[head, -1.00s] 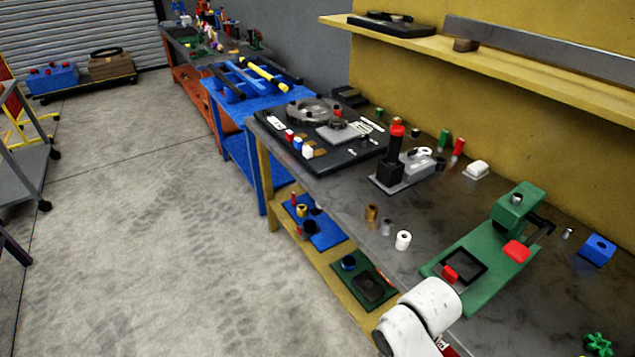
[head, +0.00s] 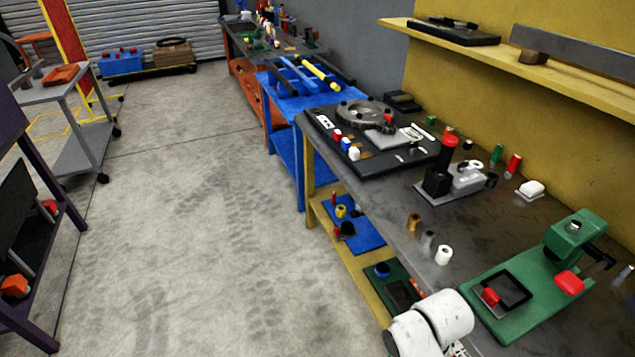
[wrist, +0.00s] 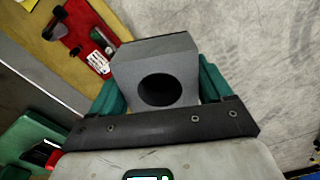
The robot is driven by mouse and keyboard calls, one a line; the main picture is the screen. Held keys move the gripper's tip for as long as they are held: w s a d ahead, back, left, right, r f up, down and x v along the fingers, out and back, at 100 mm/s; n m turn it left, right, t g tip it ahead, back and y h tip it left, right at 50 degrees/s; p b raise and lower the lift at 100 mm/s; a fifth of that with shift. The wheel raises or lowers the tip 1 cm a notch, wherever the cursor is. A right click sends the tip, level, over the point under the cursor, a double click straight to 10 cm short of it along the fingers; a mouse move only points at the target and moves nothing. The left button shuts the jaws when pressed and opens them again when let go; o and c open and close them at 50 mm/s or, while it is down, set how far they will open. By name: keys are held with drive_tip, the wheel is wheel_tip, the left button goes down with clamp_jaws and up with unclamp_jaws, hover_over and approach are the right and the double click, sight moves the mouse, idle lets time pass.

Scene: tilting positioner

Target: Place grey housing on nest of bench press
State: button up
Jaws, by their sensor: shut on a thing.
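My gripper (wrist: 163,82) is shut on the grey housing (wrist: 127,77), a block with a round dark hole, held between its green fingers in the wrist view. The green bench press (head: 572,243) stands on the grey bench at the right of the head view. Its nest looks to be the dark square frame (head: 518,283) on the base, with a red piece (head: 490,296) at its left side. My white arm shows at the bottom of the head view, left of the press. The gripper and housing are not visible there.
A white ring-shaped part (head: 443,255) and a brass part (head: 414,222) stand near the bench's front edge, left of the press. A black fixture with a red knob (head: 448,141) stands further back. In the wrist view, a red tray (wrist: 72,28) lies on a yellow surface. Open floor lies left.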

drive_tip(key=shift+s+d+f, duration=0.2)
drive_tip(key=shift+s+f, duration=0.4)
drive_tip(key=shift+s, duration=0.05)
drive_tip(key=shift+s+d+f, duration=0.15)
drive_tip(key=shift+s+f, duration=0.4)
drive_tip(key=shift+s, duration=0.1)
drive_tip(key=shift+s+a+f, duration=0.75)
drive_tip(key=shift+s+f, duration=0.15)
drive_tip(key=shift+s, duration=0.15)
drive_tip(key=shift+w+r, duration=0.15)
